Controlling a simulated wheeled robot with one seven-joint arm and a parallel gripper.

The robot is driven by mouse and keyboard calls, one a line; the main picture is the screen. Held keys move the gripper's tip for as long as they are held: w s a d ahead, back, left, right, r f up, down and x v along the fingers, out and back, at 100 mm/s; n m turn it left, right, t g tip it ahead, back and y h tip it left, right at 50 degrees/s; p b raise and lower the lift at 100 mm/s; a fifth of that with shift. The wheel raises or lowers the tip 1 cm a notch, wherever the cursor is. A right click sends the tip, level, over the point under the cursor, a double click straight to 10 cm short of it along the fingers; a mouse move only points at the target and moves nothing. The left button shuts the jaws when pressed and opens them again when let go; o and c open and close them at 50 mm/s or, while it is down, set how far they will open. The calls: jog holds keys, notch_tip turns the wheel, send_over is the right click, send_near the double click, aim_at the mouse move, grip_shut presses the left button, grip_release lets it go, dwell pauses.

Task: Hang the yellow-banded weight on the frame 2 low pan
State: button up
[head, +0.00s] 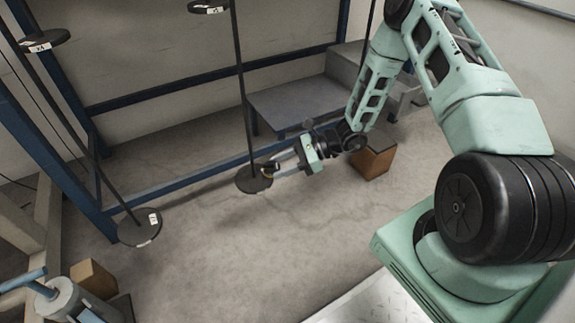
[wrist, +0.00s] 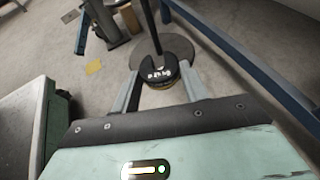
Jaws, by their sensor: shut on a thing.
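My gripper (head: 270,168) is shut on a small dark slotted weight. The weight (wrist: 158,73) shows a white marking on top and a yellowish band at its lower edge in the wrist view. In the head view it is small and mostly hidden by the fingers. A dark round low pan (head: 254,181) hangs on a thin rod (head: 241,95) right at the fingertips. The pan (wrist: 180,50) shows behind the weight in the wrist view. The rod meets the weight's far side there; I cannot tell whether the weight rests on the pan or is held just above it.
Another low pan (head: 140,228) with a white label hangs on the left rod. Upper pans (head: 207,7) (head: 45,40) hang above. Blue frame beams (head: 185,186) run behind. A grey step (head: 290,105) and a brown box (head: 376,163) stand beyond. The floor in front is clear.

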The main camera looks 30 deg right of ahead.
aim_at(255, 174)
jog(key=shift+w+a, duration=0.2)
jog(key=shift+a, duration=0.35)
jog(key=shift+w+a, duration=0.2)
jog(key=shift+a, duration=0.3)
jog(key=shift+w+a+p, duration=0.2)
jog(key=shift+a+p, duration=0.1)
jog(key=shift+a, duration=0.35)
jog(key=shift+w+a, duration=0.3)
jog(key=shift+a, duration=0.4)
dwell(0.5)
jog(key=shift+f, duration=0.45)
dwell(0.6)
jog(key=o, duration=1.1)
